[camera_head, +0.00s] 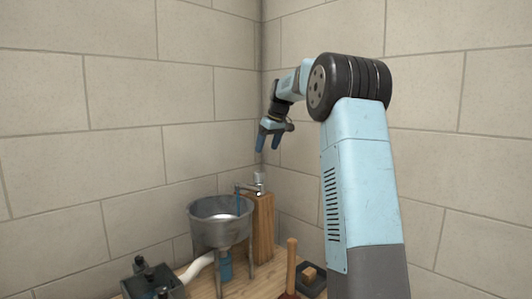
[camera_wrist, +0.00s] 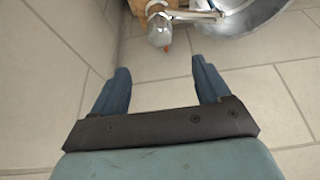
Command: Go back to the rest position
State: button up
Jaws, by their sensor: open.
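My gripper (camera_head: 267,138) hangs in the air above the faucet (camera_head: 256,188), in front of the booth's corner, with its fingers pointing down. In the wrist view my gripper (camera_wrist: 163,88) has its two blue fingers spread apart, with nothing between them. The faucet (camera_wrist: 180,16) shows beyond the fingertips at the top of that view, apart from them.
A metal basin (camera_head: 220,222) stands on legs on a wooden table (camera_head: 255,285), beside a wooden block (camera_head: 263,228) under the faucet. A plunger (camera_head: 291,262), a black tray (camera_head: 312,284) and a dark device (camera_head: 152,280) are near the front. Tiled walls stand close behind.

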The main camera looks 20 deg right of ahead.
jog(key=shift+r, duration=0.1)
dwell(0.4)
jog(key=s+a+r+m+h, duration=0.1)
jog(key=s+a, duration=0.5)
jog(key=s, duration=0.6)
jog(key=s+a+r+m+h, duration=0.1)
jog(key=s+a, duration=0.6)
jog(key=s, duration=0.5)
jog(key=s+a+f+m, duration=0.1)
jog(key=s+f, duration=0.4)
jog(key=s, duration=0.6)
jog(key=s+a+f+m+t, duration=0.1)
jog(key=s+f, duration=0.5)
jog(key=s, duration=0.6)
jog(key=shift+f, duration=0.15)
jog(key=shift+s+f, duration=0.35)
jog(key=shift+s, duration=0.05)
jog(key=shift+c, duration=0.3)
